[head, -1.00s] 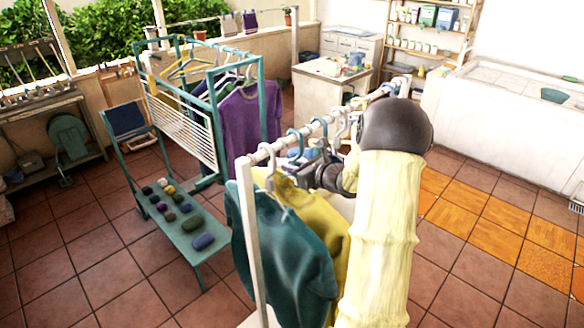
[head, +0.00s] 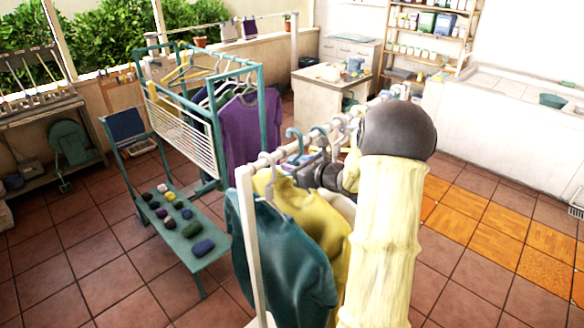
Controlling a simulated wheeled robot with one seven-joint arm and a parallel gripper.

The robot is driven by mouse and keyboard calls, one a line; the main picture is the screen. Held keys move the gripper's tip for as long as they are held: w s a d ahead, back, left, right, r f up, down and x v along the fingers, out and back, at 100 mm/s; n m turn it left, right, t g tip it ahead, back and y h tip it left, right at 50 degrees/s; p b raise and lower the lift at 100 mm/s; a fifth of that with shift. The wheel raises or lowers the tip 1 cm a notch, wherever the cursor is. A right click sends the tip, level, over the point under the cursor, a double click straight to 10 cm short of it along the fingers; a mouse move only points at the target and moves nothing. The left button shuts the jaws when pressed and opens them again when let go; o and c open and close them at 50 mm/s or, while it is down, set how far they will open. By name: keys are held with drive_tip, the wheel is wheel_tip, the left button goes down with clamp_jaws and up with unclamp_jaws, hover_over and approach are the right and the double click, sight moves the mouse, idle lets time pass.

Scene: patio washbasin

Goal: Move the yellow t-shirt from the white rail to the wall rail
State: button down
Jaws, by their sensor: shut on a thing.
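The yellow t-shirt (head: 325,213) hangs at the white rail (head: 275,157), behind a teal garment (head: 285,255) that covers much of it. Blue hanger hooks (head: 293,140) show along the rail. My gripper (head: 322,172) is among the hangers, just under the rail and beside the top of the yellow t-shirt. It is shut on a hanger there; its fingertips are partly hidden, and I cannot tell whether that hook is clear of the rail. The wall rail (head: 228,21) runs along the low back wall, with a few small cloths on it.
A teal rack (head: 215,125) with a purple garment (head: 252,130) and other clothes stands left of the white rail. A low teal bench (head: 190,238) holds several coloured bundles. A cabinet (head: 320,92) stands at the back. Tiled floor is open to the right.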

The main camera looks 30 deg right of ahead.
drive_tip(key=f+v, duration=0.2)
drive_tip(key=v, duration=0.9)
drive_tip(key=s+f+v, duration=0.1)
drive_tip(key=f+v, duration=0.2)
drive_tip(key=v, duration=0.9)
drive_tip(key=s+f+b+v, duration=0.1)
drive_tip(key=f+v, duration=0.2)
drive_tip(key=v, duration=0.9)
drive_tip(key=shift+d, duration=0.3)
drive_tip(key=shift+s+f, duration=0.15)
drive_tip(key=shift+f, duration=0.05)
idle(0.8)
